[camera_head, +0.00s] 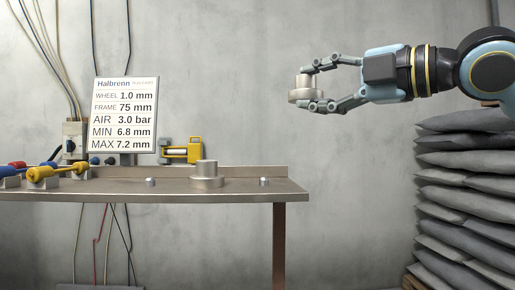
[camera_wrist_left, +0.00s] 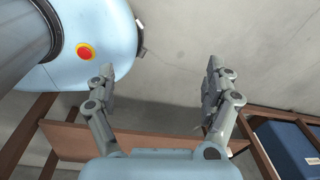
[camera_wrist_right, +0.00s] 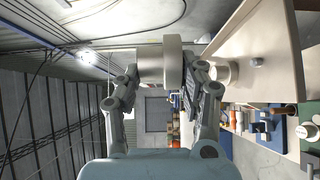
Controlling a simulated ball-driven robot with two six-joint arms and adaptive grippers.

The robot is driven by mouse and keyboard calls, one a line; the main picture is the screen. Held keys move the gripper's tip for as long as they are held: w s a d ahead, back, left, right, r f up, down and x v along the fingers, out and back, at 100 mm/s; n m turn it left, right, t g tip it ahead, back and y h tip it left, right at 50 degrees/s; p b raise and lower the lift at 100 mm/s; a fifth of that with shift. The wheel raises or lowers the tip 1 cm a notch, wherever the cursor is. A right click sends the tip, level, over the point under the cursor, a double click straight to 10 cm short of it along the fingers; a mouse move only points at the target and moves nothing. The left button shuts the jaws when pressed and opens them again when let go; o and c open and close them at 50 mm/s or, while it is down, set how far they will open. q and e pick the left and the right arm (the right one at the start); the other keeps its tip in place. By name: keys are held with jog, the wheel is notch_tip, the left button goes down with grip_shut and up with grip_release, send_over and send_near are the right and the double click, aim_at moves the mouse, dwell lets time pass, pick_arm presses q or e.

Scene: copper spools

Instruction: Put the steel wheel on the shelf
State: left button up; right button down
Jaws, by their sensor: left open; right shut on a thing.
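A stepped steel wheel (camera_head: 301,95), a broad disc with a narrower hub on top, is between the fingers of my right gripper (camera_head: 312,86). The gripper is shut on it and holds it upright in the air, above and to the right of the metal shelf (camera_head: 110,187). The wheel also shows between the fingertips in the right wrist view (camera_wrist_right: 160,62). A similar stepped steel piece (camera_head: 207,176) stands on the shelf, between two small metal studs (camera_head: 151,182) (camera_head: 264,182). My left gripper (camera_wrist_left: 160,70) is open and empty; it is out of the head view.
Yellow-handled tools (camera_head: 45,173) lie at the shelf's left. Stacked grey sacks (camera_head: 470,190) rise at the right. Space between the held wheel and shelf is clear.

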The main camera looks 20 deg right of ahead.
aim_at(295, 102)
jog(key=w, duration=0.1)
jog(key=w+a+f, duration=0.1)
jog(key=w+a+f+p, duration=0.1)
jog(key=shift+w+f, duration=0.15)
jog(key=shift+w, duration=0.2)
jog(key=w+f, duration=0.1)
jog(key=w+a+f, duration=0.1)
jog(key=w, duration=0.1)
jog(key=w+a+f, duration=0.1)
jog(key=w, duration=0.1)
jog(key=shift+w+a+f, duration=0.2)
jog(key=shift+w+f, duration=0.05)
jog(key=shift+f, duration=0.1)
jog(key=shift+w+f+p, duration=0.1)
jog(key=shift+f+p, duration=0.2)
jog(key=shift+f, duration=0.05)
notch_tip(295, 102, down, 3)
jog(key=shift+f, duration=0.15)
pick_arm(q)
jog(key=w+r, duration=0.1)
jog(key=w+a+r, duration=0.1)
jog(key=shift+w+r+t, duration=0.25)
jog(key=shift+w+t, duration=0.05)
jog(key=shift+w, duration=0.1)
jog(key=shift+w+f, duration=0.1)
jog(key=shift+w, duration=0.05)
pick_arm(e)
jog(key=shift+f, duration=0.15)
